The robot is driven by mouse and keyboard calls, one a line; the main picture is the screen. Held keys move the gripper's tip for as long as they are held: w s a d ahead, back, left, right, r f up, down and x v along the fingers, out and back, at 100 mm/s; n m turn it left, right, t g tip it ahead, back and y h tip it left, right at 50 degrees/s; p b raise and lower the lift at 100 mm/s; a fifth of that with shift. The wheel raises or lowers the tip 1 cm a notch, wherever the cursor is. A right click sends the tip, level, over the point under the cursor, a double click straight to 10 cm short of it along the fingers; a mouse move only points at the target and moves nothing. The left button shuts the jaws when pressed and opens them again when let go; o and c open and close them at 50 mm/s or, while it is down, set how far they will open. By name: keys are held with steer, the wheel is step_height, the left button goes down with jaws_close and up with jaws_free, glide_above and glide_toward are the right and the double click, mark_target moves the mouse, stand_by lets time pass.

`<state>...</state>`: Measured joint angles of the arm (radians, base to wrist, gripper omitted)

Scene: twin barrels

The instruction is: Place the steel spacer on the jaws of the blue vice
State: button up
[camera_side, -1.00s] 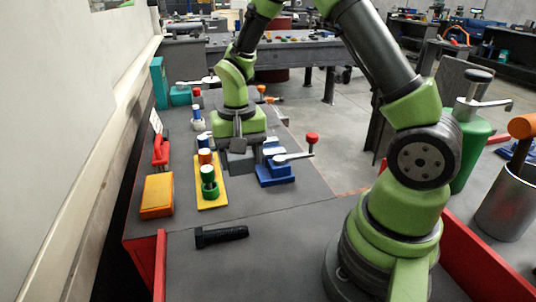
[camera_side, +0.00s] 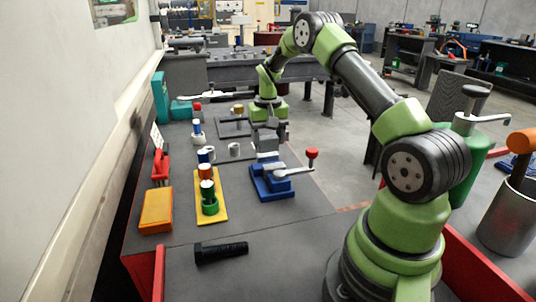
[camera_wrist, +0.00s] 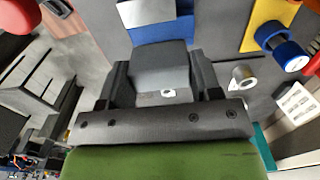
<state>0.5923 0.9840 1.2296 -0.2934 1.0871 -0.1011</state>
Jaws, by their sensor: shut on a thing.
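The blue vice (camera_side: 270,184) stands on the bench with its red-knobbed handle to the right. Its bright jaws (camera_side: 268,168) are on top; part of its blue body (camera_wrist: 165,32) shows at the top of the wrist view. My gripper (camera_side: 268,136) is shut on a grey block, which I take as the steel spacer (camera_wrist: 160,65). The spacer sits between both fingers in the wrist view. In the side view my gripper is just behind and above the vice, and the spacer appears apart from the jaws, though the exact gap is hard to tell.
A small grey ring (camera_side: 234,149) stands left of my gripper. A yellow board (camera_side: 212,205) with coloured cylinders is left of the vice. An orange box (camera_side: 156,211), a red clamp (camera_side: 160,167) and a black bolt (camera_side: 221,252) lie nearby. Bare bench lies in front of the vice.

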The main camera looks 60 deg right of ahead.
mark_target(268, 151)
steer(key=shift+f, duration=2.15)
steer(key=shift+f, duration=0.15)
steer(key=o, duration=1.4)
steer(key=shift+c, duration=0.2)
